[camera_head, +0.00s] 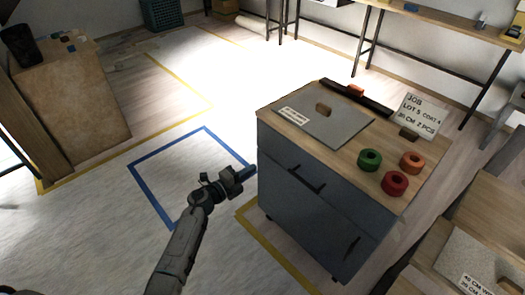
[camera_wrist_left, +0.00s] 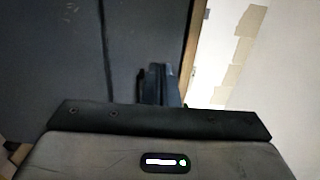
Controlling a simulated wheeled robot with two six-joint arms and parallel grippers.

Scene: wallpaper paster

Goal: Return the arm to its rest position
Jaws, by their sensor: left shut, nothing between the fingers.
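My left gripper (camera_head: 246,172) is shut and empty. In the head view it is at the left side of the dark grey cabinet (camera_head: 305,215), below the level of its wooden top. I cannot tell whether it touches the cabinet. In the left wrist view the closed fingers (camera_wrist_left: 158,85) point at the dark cabinet front (camera_wrist_left: 60,55), close to its edge. My left arm reaches in from the bottom of the head view. My right gripper is not in view.
On the cabinet top are a grey board (camera_head: 322,125), green (camera_head: 369,160), orange (camera_head: 412,162) and red (camera_head: 394,184) rolls, and a job card (camera_head: 418,115). A wooden table (camera_head: 70,100) stands at the left. Floor with blue tape (camera_head: 160,200) is clear left of the gripper.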

